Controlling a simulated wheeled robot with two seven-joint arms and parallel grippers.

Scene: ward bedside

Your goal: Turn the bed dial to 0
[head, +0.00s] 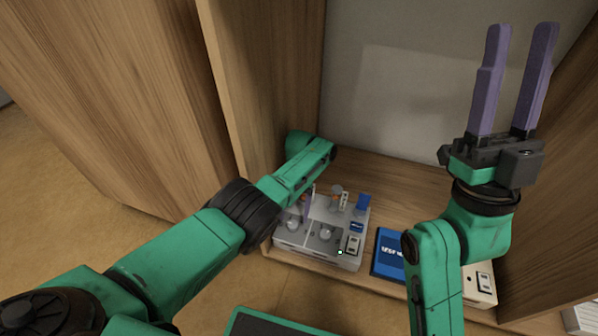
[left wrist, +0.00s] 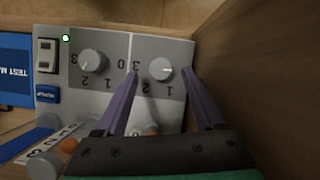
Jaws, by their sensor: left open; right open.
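A grey control panel (head: 290,246) stands on the wooden shelf and carries two round dials numbered 0 to 3. In the left wrist view the panel appears upside down. One dial (left wrist: 93,60) is at left, its mark toward lower left, between 3 and 2. The other dial (left wrist: 160,68) lies between the fingertips of my open left gripper (left wrist: 160,74); its mark seems to point right, where a finger hides the number. I cannot read which dial is the bed's. My right gripper (head: 521,27) is open, empty and raised, fingers upward.
The panel also has a white rocker switch (left wrist: 46,55) with a green light (left wrist: 66,38) and a blue tag (left wrist: 47,94). A blue labelled card (head: 388,254) lies beside it. A wooden side wall (head: 265,90) rises close by. A beige switch box (head: 482,284) is further right.

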